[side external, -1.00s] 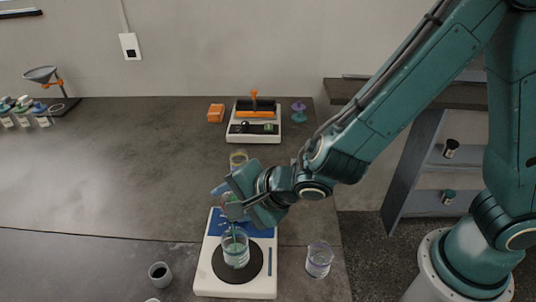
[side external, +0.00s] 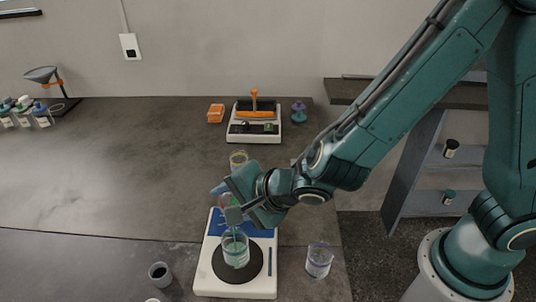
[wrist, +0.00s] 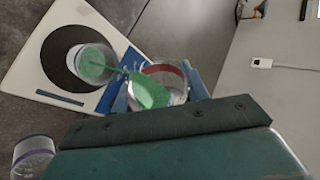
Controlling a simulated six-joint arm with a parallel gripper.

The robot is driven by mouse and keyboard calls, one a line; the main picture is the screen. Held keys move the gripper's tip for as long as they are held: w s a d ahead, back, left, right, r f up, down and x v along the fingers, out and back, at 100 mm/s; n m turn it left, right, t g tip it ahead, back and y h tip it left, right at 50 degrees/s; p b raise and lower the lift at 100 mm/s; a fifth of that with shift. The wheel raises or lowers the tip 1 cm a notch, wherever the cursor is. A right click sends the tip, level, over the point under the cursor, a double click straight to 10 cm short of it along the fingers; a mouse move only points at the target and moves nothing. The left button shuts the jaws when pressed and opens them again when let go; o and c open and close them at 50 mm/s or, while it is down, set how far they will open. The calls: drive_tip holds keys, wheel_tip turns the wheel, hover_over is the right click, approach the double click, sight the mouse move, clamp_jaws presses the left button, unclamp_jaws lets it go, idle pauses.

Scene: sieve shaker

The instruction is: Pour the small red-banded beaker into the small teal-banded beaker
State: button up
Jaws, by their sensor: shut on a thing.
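My gripper (side external: 233,204) is shut on the small red-banded beaker (wrist: 170,72), holding it tilted above the stirrer plate. The held beaker is mostly hidden by my gripper in the side view; in the wrist view its red band and green contents show. A thin green stream runs from its lip into the small teal-banded beaker (side external: 235,251). That beaker stands upright on the round black plate below and holds green material, also seen in the wrist view (wrist: 92,64).
The white stirrer base (side external: 208,284) carries the black plate. A clear beaker (side external: 319,260) stands to its right and a small grey cup (side external: 160,274) to its left. A yellow-banded beaker (side external: 238,160) stands behind my gripper. The left tabletop is largely clear.

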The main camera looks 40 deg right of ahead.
drive_tip(key=shift+a+r+n+t+h+p, duration=0.1)
drive_tip(key=shift+r+n+t+h+p, duration=0.1)
drive_tip(key=shift+n+t+h+p, duration=0.15)
idle(1.8)
drive_tip(key=shift+s+a+f+n+t+h+p, duration=0.1)
drive_tip(key=shift+f+n+t+h+p, duration=0.25)
drive_tip(key=shift+f+h+p, duration=0.15)
idle(1.9)
drive_tip(key=shift+d+r+y, duration=0.2)
drive_tip(key=shift+r+y, duration=0.05)
drive_tip(key=shift+r, duration=0.2)
drive_tip(key=shift+r+m+g, duration=0.1)
drive_tip(key=shift+m+g, duration=0.4)
drive_tip(key=shift+f+m+g+y, duration=0.3)
drive_tip(key=shift+y, duration=0.3)
drive_tip(key=shift+d+f+m+g+y+b, duration=0.1)
drive_tip(key=shift+f+m+g+y+b, duration=0.2)
drive_tip(key=shift+m+y, duration=0.15)
